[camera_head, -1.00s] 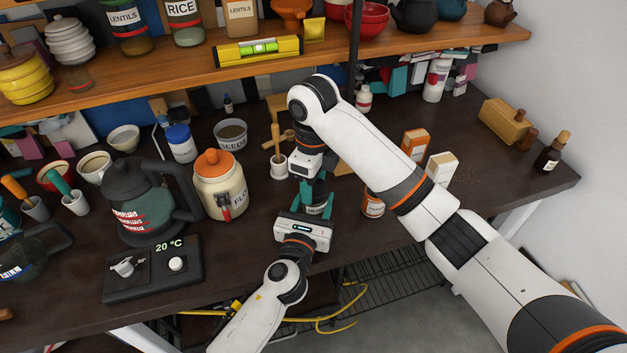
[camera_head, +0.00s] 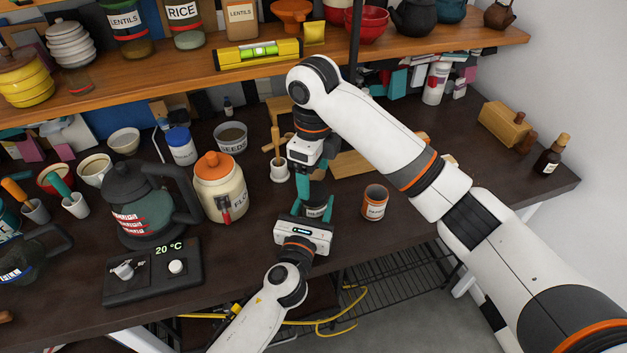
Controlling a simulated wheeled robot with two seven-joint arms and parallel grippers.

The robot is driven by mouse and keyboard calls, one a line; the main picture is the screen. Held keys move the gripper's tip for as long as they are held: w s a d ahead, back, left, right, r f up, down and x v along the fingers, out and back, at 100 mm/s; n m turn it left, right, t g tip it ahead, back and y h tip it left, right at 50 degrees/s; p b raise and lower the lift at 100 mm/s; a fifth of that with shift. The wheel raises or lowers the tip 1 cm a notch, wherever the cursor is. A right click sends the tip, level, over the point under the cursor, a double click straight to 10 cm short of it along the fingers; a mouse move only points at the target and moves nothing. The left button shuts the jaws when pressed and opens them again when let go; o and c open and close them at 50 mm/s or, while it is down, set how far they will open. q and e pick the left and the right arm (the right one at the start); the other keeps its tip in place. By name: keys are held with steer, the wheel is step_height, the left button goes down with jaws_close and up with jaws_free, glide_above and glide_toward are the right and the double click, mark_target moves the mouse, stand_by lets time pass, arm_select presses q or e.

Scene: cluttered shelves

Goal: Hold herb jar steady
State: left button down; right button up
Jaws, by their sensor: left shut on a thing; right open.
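The herb jar (camera_head: 317,211) seems to be the small dark-topped jar near the counter's front edge. It is mostly hidden between my grippers, and its label cannot be read. My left gripper (camera_head: 312,213) comes in from the front and is shut on the jar, with a teal finger on each side. My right gripper (camera_head: 309,187) is open and points down just above and behind the jar. Its teal fingers overlap the jar's top in the picture, so I cannot tell whether they touch it.
An orange-rimmed pot (camera_head: 375,203) stands right of the jar. A mortar (camera_head: 279,171) with a pestle is behind. A shelf (camera_head: 200,75) crosses above. My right arm covers the counter's right middle.

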steer(key=shift+r, duration=0.45)
steer(key=shift+c, duration=0.2)
